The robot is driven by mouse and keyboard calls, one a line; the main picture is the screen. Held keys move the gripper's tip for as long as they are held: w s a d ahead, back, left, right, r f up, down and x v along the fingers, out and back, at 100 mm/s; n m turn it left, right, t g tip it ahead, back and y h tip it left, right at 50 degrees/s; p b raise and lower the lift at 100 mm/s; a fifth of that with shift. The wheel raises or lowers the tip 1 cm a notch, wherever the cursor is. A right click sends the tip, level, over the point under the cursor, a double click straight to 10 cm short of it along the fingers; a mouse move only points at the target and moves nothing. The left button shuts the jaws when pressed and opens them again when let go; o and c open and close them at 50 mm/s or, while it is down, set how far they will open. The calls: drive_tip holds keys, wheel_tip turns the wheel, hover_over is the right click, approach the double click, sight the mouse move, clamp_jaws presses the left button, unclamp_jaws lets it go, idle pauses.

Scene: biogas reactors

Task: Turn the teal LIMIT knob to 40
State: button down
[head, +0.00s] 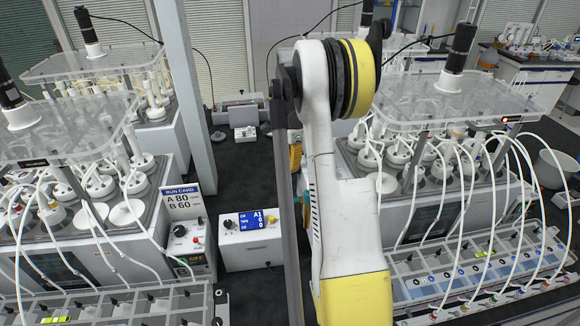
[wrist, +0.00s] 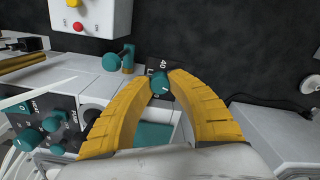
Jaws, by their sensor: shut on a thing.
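In the wrist view, the teal LIMIT knob (wrist: 160,84) sits between the two yellow fingertips of my gripper (wrist: 160,79). The gripper is shut on the knob, one finger on each side. The printed number 40 and part of a letter L show just beyond the knob; the rest of the label is hidden by the fingers. A short pale mark shows on the knob's face, but it is too small to read its setting surely. In the head view my arm hides the gripper and the knob.
Other teal knobs (wrist: 28,139) are on a panel at left in the wrist view, with a teal-handled fitting (wrist: 112,61) nearby. In the head view, a white box with a blue display (head: 249,240) and a run card (head: 180,203) stand left of my arm. Reactors with tubing flank it.

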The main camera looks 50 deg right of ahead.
drive_tip(key=shift+n, duration=0.5)
drive_tip(key=c, duration=1.2)
unclamp_jaws()
drive_tip(key=shift+r, duration=0.15)
wheel_tip(320, 180, up, 12)
